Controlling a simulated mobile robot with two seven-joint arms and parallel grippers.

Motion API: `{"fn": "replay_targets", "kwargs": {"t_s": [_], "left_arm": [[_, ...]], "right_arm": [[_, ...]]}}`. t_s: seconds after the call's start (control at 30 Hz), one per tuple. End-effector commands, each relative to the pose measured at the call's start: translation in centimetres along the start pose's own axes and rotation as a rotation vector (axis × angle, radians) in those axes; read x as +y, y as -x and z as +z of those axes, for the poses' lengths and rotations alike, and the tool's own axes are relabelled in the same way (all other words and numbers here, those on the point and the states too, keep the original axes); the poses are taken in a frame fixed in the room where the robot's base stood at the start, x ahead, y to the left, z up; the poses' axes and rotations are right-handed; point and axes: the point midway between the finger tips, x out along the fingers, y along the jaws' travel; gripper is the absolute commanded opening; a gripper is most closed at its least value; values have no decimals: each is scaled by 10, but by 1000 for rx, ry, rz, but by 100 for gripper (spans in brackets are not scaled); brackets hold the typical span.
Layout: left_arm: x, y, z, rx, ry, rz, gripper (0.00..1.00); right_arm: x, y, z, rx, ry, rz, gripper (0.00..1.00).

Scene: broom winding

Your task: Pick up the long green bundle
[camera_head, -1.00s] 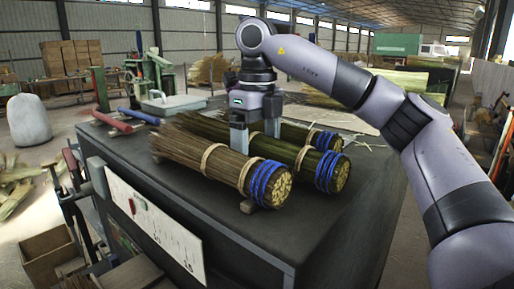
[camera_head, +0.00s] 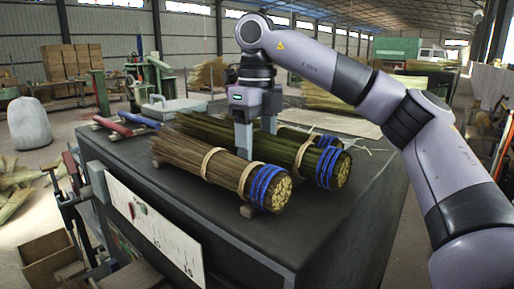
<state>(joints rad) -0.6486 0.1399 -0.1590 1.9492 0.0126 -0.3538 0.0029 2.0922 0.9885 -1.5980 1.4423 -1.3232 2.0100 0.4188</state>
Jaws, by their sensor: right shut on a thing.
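The near finger comes down between the green bundle and a brown bundle (camera_head: 207,161) in front. The far finger is partly hidden behind the green bundle. Whether the green bundle is clear of its support cannot be told. My left gripper is out of view.
The dark bench top (camera_head: 340,215) is bare at the front right. Red pipes (camera_head: 112,126) and a blue pipe (camera_head: 137,119) lie at the bench's left end. A grey block (camera_head: 247,211) props the brown bundle.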

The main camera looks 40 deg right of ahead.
Motion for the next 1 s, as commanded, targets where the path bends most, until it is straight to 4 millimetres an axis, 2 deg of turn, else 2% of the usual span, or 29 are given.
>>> {"fn": "replay_targets", "kwargs": {"t_s": [0.5, 0.73, 1.0], "left_arm": [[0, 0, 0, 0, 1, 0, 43], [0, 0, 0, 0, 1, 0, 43], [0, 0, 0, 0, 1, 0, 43]], "right_arm": [[0, 67, 0, -5, -3, -3, 27], [0, 82, 0, -2, -1, -2, 27], [0, 86, -1, -2, -1, 1, 27]]}}
